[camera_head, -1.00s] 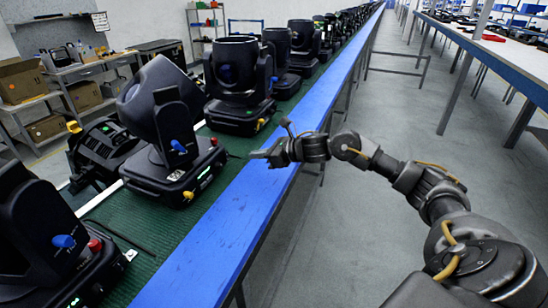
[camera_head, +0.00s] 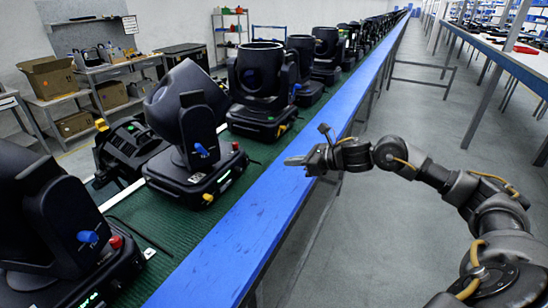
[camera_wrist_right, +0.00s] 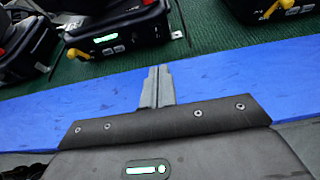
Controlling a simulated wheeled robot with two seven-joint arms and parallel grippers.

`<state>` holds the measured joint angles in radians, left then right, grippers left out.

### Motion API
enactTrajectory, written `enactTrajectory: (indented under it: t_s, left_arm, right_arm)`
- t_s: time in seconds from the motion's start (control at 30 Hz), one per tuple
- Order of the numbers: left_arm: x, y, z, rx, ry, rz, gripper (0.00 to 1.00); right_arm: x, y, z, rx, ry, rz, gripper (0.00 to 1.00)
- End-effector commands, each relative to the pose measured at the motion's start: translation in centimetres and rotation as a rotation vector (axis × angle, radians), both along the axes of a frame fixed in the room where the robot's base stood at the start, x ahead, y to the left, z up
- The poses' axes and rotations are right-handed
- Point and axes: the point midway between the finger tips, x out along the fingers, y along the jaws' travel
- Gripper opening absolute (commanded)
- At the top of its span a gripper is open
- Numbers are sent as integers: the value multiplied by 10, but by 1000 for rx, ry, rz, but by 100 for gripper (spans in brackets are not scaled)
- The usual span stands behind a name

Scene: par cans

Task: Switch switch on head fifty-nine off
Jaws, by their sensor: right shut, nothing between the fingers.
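Several black moving-head lights stand in a row on the green bench top. The nearest light (camera_head: 50,225) is at the lower left, with a blue knob and a red knob. A second light (camera_head: 190,130) stands behind it, also with a blue and a red knob and a lit green display. A third light (camera_head: 262,90) is farther back. No number fifty-nine is readable, so I cannot tell which is that head. My right gripper (camera_head: 297,161) is shut and empty over the blue bench edge; it also shows in the right wrist view (camera_wrist_right: 157,72), apart from the lights. My left gripper is not in view.
The blue bench edge (camera_head: 225,255) runs along the row. A thin dark rod lies on the green surface (camera_head: 150,215). Shelves with cardboard boxes (camera_head: 50,77) stand at the left. The grey aisle floor at the right is free.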

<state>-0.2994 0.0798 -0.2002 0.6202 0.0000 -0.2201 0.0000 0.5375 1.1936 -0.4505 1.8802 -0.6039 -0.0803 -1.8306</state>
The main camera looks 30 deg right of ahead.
Motion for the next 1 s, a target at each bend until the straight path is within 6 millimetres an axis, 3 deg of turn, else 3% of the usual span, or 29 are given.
enactTrajectory:
  t_s: [0.03,0.13,0.63,0.77,1.0]
  left_arm:
    - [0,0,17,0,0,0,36]
    - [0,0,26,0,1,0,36]
    - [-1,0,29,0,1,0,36]
    - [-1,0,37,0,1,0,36]
    - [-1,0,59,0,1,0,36]
  right_arm:
    - [-1,0,5,-3,12,1,0]
    - [-3,0,-1,-11,24,1,0]
    - [0,1,-9,-15,27,1,0]
    - [12,9,-12,-12,27,1,0]
    - [50,33,-31,-11,29,1,0]
